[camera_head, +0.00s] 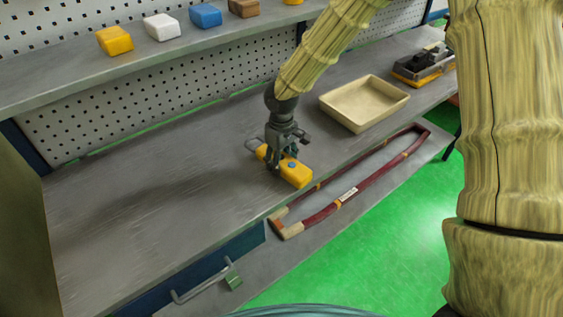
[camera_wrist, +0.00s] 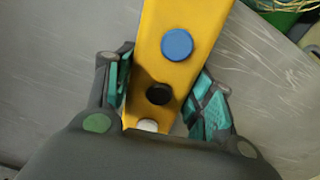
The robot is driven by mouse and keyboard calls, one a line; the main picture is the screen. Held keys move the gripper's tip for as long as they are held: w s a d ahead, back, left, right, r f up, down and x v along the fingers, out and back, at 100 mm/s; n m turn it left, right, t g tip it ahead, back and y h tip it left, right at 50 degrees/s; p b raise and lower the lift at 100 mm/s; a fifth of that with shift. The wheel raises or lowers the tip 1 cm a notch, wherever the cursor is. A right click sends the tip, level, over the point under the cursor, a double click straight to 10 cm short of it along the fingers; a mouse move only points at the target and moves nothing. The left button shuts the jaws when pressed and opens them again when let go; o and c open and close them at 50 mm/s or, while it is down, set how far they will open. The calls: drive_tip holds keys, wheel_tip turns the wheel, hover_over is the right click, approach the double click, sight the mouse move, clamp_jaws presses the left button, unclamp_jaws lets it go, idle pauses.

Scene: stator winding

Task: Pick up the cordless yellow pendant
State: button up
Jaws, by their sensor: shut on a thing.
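The yellow pendant (camera_head: 296,172) lies on the grey workbench (camera_head: 130,210), near its front edge, with a blue button on its upper face. In the wrist view the pendant (camera_wrist: 184,62) runs between the fingers, showing a blue, a black and a white button. My gripper (camera_wrist: 163,100) is shut on the pendant, with one finger on each side. The white button is partly hidden by the gripper body. I cannot tell whether the pendant is lifted off the bench.
A beige tray (camera_head: 364,103) stands right of my gripper. A shelf (camera_head: 150,62) above holds yellow (camera_head: 114,41), white (camera_head: 161,27) and blue (camera_head: 205,15) blocks. The bench's left part is clear.

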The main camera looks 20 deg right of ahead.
drive_tip(key=shift+r, duration=0.75)
drive_tip(key=shift+s+a+r+b, duration=0.15)
drive_tip(key=shift+s+r+b, duration=0.2)
drive_tip(key=shift+r+b, duration=0.35)
drive_tip(key=s+a+r+b, duration=0.1)
drive_tip(key=s+a, duration=0.2)
drive_tip(key=s, duration=0.4)
drive_tip(key=s+a+b, duration=0.2)
drive_tip(key=s+a, duration=0.1)
drive_tip(key=s, duration=0.4)
drive_tip(key=shift+r, duration=0.35)
